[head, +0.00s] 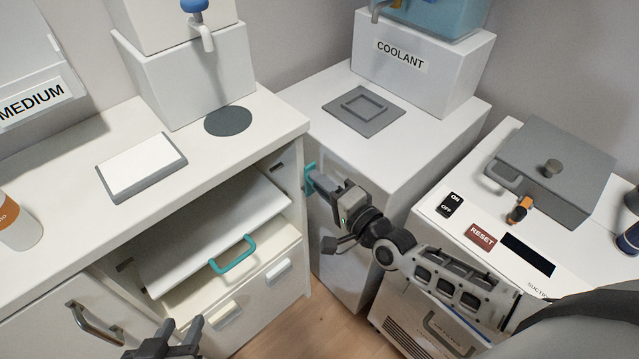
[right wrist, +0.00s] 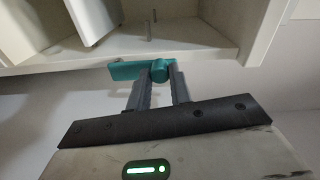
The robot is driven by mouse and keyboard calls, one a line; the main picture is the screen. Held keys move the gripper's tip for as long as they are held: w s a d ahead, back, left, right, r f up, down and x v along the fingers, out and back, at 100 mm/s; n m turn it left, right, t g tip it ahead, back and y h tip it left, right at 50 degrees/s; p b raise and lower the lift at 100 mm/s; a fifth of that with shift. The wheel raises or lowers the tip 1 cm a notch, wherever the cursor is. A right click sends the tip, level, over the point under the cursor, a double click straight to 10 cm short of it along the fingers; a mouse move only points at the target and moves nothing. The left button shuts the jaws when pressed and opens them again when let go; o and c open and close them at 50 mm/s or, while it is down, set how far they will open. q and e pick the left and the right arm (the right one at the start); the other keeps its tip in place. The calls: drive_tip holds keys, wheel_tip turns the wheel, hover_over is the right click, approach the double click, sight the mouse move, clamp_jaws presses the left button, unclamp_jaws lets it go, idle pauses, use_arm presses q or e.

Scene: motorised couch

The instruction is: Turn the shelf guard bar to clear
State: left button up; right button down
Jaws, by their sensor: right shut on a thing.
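The teal shelf guard bar (head: 309,179) is at the right front edge of the open cabinet, just under the counter top. In the right wrist view the bar (right wrist: 126,70) points left from a round teal pivot, across the edge of the opening. My right gripper (head: 320,181) is shut on the bar at its pivot end, with the fingers (right wrist: 160,80) on either side of it. My left gripper (head: 180,328) is open and empty, low in front of the cabinet.
A grey-framed white pad (head: 141,167) and dark disc (head: 228,121) lie on the counter. Drawers (head: 260,285) are below the shelf. The coolant stand (head: 420,70) and a panel with a reset button (head: 480,236) are to the right. Some wooden floor (head: 305,330) is clear.

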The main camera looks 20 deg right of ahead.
drive_tip(key=c, duration=1.3)
unclamp_jaws()
drive_tip(key=shift+o, duration=0.2)
drive_tip(key=v, duration=1.6)
drive_tip(key=shift+d, duration=0.1)
